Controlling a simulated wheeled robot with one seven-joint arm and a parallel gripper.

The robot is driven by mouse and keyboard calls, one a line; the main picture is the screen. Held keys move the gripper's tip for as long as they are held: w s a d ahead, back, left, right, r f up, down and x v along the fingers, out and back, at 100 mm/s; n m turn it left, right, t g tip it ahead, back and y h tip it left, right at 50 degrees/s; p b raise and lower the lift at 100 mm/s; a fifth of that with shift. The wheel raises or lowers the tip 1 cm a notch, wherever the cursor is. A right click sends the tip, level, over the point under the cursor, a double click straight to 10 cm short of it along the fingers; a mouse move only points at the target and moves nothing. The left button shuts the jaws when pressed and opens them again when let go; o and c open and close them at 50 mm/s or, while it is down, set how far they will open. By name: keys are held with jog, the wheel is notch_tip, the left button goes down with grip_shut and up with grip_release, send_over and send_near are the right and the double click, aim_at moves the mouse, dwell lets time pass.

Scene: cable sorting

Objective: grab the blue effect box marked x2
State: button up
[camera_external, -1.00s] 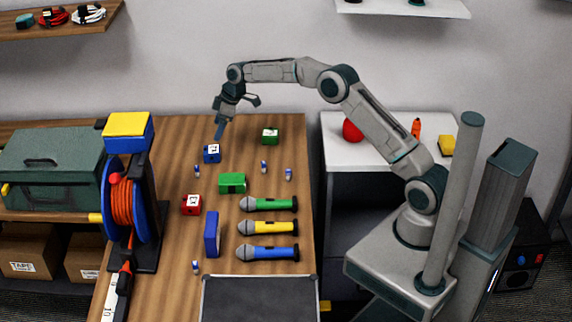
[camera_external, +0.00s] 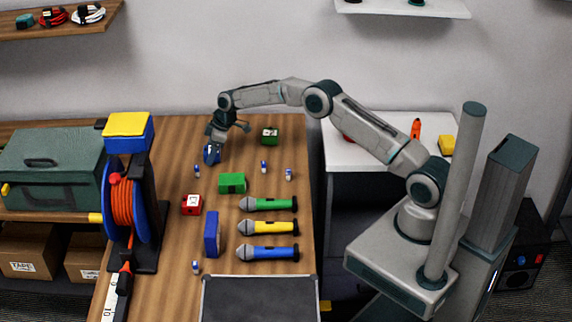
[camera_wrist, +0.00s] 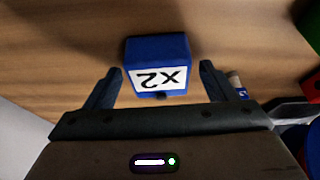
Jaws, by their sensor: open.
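The blue effect box marked x2 (camera_wrist: 158,52) sits on the wooden table in the wrist view, its white label upside down. It lies ahead of and between the two fingers of my gripper (camera_wrist: 160,84), which are apart with nothing held. In the external view my gripper (camera_external: 213,150) is low over the blue box (camera_external: 211,157) and hides part of it. I cannot tell whether the fingers touch the box.
A red box (camera_external: 192,205), a green box (camera_external: 232,183), another green box (camera_external: 270,136) and a tall blue block (camera_external: 212,234) stand nearby. Small blue-white pieces lie around. Three microphones (camera_external: 268,228) lie at the right. A cable reel (camera_external: 124,207) stands at the left.

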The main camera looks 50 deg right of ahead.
jog(key=c, duration=1.1)
jog(key=shift+c, duration=0.2)
jog(key=shift+r, duration=0.15)
